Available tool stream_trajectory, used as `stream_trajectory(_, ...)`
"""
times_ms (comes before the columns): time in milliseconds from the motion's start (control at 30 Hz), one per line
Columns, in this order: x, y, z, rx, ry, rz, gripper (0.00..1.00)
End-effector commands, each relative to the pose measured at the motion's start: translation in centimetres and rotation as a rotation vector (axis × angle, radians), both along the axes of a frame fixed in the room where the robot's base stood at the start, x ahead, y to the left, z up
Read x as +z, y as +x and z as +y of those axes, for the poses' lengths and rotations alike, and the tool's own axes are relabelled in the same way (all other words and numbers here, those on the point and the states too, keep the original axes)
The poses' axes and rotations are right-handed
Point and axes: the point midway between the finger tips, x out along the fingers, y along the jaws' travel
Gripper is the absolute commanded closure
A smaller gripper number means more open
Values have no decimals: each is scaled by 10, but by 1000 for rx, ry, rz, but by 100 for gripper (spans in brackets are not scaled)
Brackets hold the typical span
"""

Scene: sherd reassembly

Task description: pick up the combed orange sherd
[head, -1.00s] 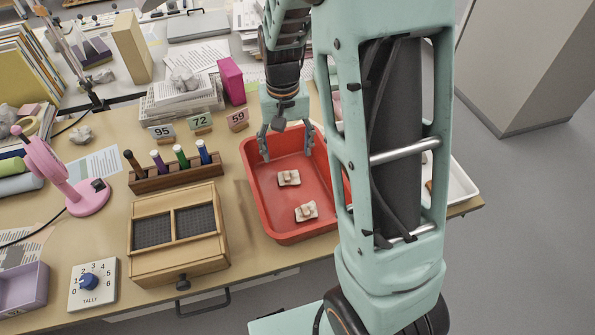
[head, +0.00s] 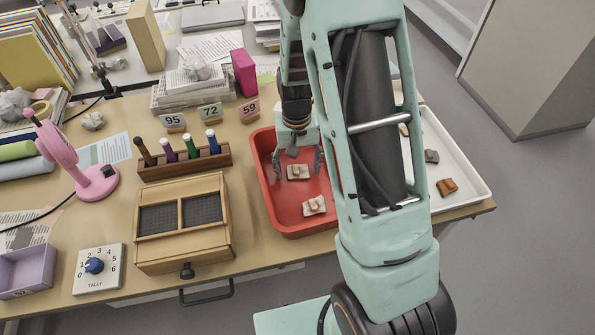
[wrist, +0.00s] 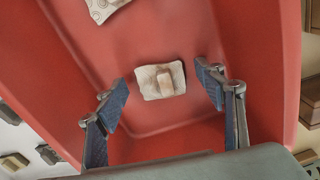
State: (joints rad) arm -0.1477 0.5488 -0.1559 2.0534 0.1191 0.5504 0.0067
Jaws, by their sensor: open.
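An orange-brown sherd (head: 447,187) lies in the white tray at the right; it is the only orange piece I make out, and combing is too small to tell. My gripper (head: 297,170) is over the red tray, open and empty, pointing down. A second cream piece (head: 314,205) lies nearer the front of the red tray.
The red tray (head: 262,180) has raised walls around the gripper. The white tray (head: 470,170) also holds a grey sherd (head: 431,156); my arm hides part of it. A wooden case (head: 183,250), a pen rack (head: 185,165) and number cards (head: 210,112) stand to the left.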

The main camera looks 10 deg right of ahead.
Motion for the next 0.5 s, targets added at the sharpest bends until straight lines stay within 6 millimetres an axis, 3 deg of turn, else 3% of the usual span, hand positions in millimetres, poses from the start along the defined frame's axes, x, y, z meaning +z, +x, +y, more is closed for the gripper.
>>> stream_trajectory(267, -4, 0, 0, 0, 0, 0, 37)
stream_trajectory(500, -3, 0, 0, 0, 0, 0, 63)
